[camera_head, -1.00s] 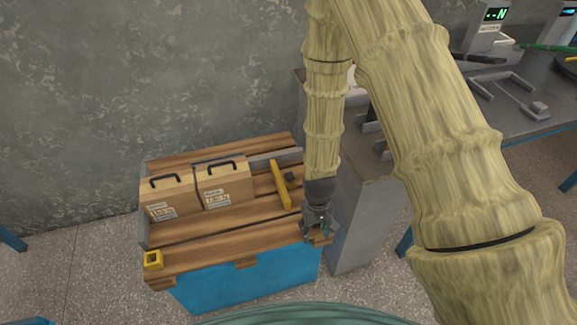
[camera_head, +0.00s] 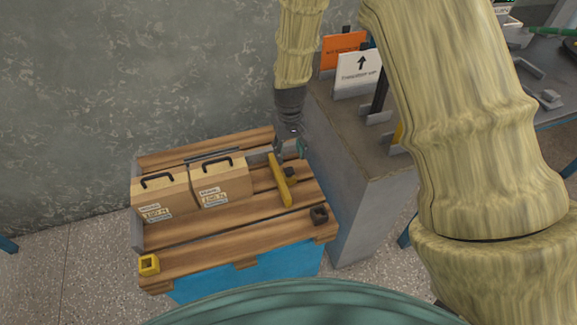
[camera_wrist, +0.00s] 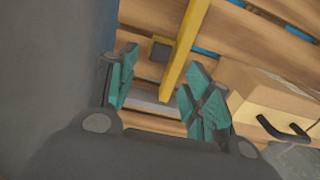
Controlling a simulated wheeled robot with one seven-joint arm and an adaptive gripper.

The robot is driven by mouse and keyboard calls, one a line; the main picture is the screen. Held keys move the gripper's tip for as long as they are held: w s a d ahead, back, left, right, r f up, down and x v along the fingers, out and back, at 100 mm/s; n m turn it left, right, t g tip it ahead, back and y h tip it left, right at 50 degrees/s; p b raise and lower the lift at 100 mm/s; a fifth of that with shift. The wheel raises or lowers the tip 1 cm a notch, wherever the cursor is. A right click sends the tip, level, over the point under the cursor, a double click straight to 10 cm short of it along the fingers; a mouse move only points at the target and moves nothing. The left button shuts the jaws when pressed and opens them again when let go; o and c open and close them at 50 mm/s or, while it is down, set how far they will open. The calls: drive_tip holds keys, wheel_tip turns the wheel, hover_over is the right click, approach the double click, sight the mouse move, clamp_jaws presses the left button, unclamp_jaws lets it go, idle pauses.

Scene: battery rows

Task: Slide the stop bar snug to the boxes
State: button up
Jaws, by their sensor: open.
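The yellow stop bar (camera_head: 279,182) lies on the slatted wooden top (camera_head: 215,229), right of the boxes, with a gap of bare slats between. A dark knob (camera_head: 290,172) sits at its right side. The left box (camera_head: 161,199) and right box (camera_head: 222,183) stand side by side, with black handles and labels. My gripper (camera_head: 290,148) is open and empty near the bar's far end. In the wrist view, its teal fingers (camera_wrist: 160,90) are spread, and the bar (camera_wrist: 187,45) runs up from between them. Contact cannot be told.
A grey cabinet (camera_head: 345,170) stands close on the right, bearing orange and white signs (camera_head: 358,72). A yellow square socket (camera_head: 149,264) and a dark one (camera_head: 319,215) sit at the front corners. A grey wall is behind. The front slats are mostly clear.

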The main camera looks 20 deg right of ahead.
sight(290, 170)
wheel_tip(290, 170, down, 7)
drive_tip(key=shift+s+f, duration=0.1)
drive_tip(key=shift+f, duration=0.05)
idle(0.4)
clamp_jaws()
